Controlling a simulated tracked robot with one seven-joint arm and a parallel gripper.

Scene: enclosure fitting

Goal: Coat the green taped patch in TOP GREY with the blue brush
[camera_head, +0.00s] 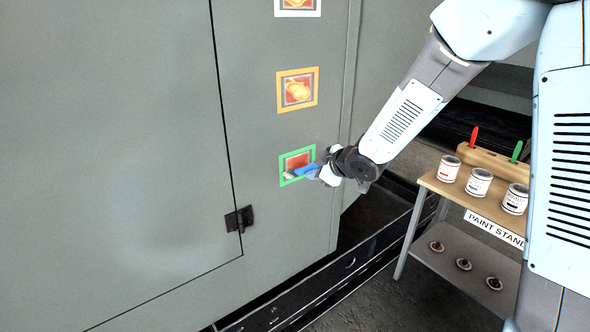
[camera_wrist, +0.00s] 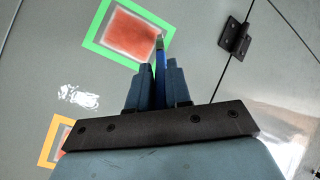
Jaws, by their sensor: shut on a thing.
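The green taped patch (camera_head: 308,154) is on the grey cabinet wall, lowest of three taped squares in the head view. Inside its tape is a red-orange area with a paler border; it also shows in the wrist view (camera_wrist: 131,32). My gripper (camera_head: 322,173) is in front of the patch's lower right side, shut on the blue brush (camera_head: 304,171). In the wrist view the brush (camera_wrist: 160,62) stands between the two fingers (camera_wrist: 159,85), its tip close to the tape's right edge. I cannot tell whether the bristles touch the wall, or whether they carry paint.
An orange taped patch (camera_head: 280,92) and a white-framed one (camera_head: 298,13) are above. A black hinge (camera_head: 239,219) sits lower left. The paint stand (camera_head: 437,183) at right holds three cans (camera_head: 478,182), a red brush (camera_head: 474,136) and a green brush (camera_head: 517,151); lids lie below.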

